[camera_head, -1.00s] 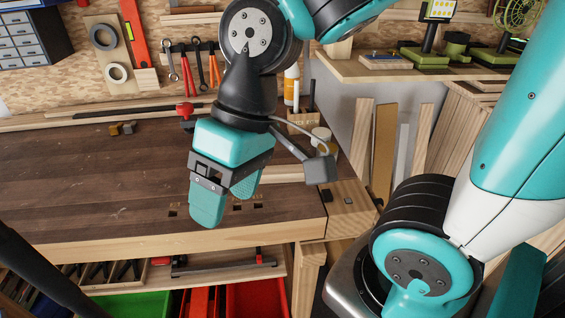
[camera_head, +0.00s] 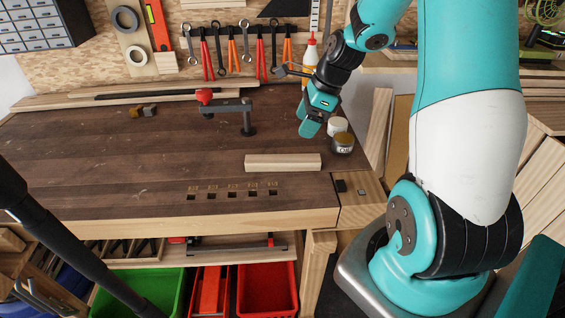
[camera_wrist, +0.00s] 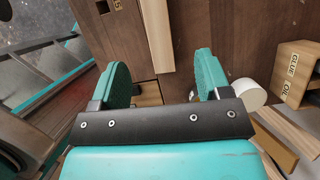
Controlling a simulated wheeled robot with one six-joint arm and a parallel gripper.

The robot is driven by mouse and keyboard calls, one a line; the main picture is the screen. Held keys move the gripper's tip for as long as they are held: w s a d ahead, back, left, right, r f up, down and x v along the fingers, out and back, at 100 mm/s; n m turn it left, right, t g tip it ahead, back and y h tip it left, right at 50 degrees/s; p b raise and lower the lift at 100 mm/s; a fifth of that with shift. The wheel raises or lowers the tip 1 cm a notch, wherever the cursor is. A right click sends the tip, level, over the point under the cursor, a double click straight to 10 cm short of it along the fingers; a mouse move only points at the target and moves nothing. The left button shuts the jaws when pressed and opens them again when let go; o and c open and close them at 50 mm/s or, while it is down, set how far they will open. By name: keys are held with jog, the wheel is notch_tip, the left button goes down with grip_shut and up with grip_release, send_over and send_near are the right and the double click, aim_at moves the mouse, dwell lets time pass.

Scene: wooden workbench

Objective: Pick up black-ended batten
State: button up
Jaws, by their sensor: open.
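A short pale wooden batten (camera_head: 283,162) lies flat on the dark bench top, near the front right. No black end shows on it in either view. In the wrist view a pale batten (camera_wrist: 157,32) runs up out of the picture, beyond the gap between the fingers and apart from them. My gripper (camera_head: 309,127) hangs over the back right of the bench, behind and right of the batten. In the wrist view my gripper (camera_wrist: 162,84) has its two teal fingers spread, with nothing between them.
Two small jars (camera_head: 341,138) stand close to my gripper's right. A clamp with a red knob (camera_head: 238,108) stands on the bench left of it. A glue and oil holder (camera_wrist: 296,74) shows in the wrist view. The bench's left part is mostly clear.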

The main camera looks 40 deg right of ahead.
send_over(283, 158)
jog(key=s+d, duration=0.2)
jog(key=d, duration=0.1)
jog(key=f, duration=0.6)
jog(key=shift+w+a+f, duration=0.2)
jog(key=shift+w+a, duration=0.05)
jog(key=x, duration=0.2)
jog(key=p+x, duration=0.1)
jog(key=x, duration=0.1)
jog(key=shift+a, duration=0.45)
jog(key=shift+w+a+f, duration=0.1)
jog(key=shift+w+f, duration=0.05)
jog(key=shift+f, duration=0.35)
jog(key=c, duration=1.1)
jog(key=shift+o, duration=0.2)
jog(key=shift+r, duration=0.15)
